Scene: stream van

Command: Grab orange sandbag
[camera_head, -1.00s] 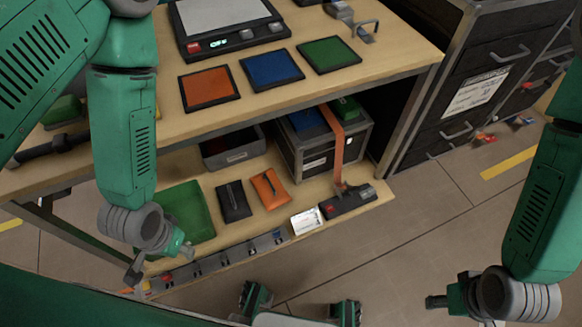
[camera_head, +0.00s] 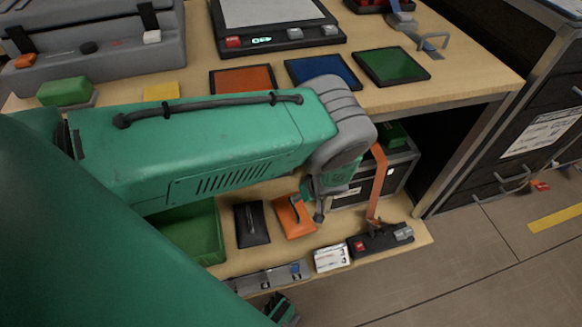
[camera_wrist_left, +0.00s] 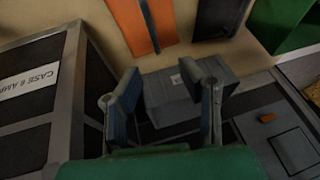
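The orange sandbag (camera_head: 290,219) lies on the lower shelf with a dark strap across it. My left gripper (camera_head: 312,204) is at its right edge in the head view, partly in front of it. The sandbag also shows in the left wrist view (camera_wrist_left: 124,22), at the top, beyond the fingertips. There my left gripper (camera_wrist_left: 160,72) is open with nothing between its fingers; a grey bin (camera_wrist_left: 165,100) lies behind the gap. I cannot tell whether the gripper touches the sandbag.
A black sandbag (camera_head: 251,224) lies left of the orange one, then a green tray (camera_head: 205,245). A dark case (camera_head: 400,172) with an orange strap (camera_head: 378,183) stands to the right. The tabletop (camera_head: 440,88) overhangs the shelf.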

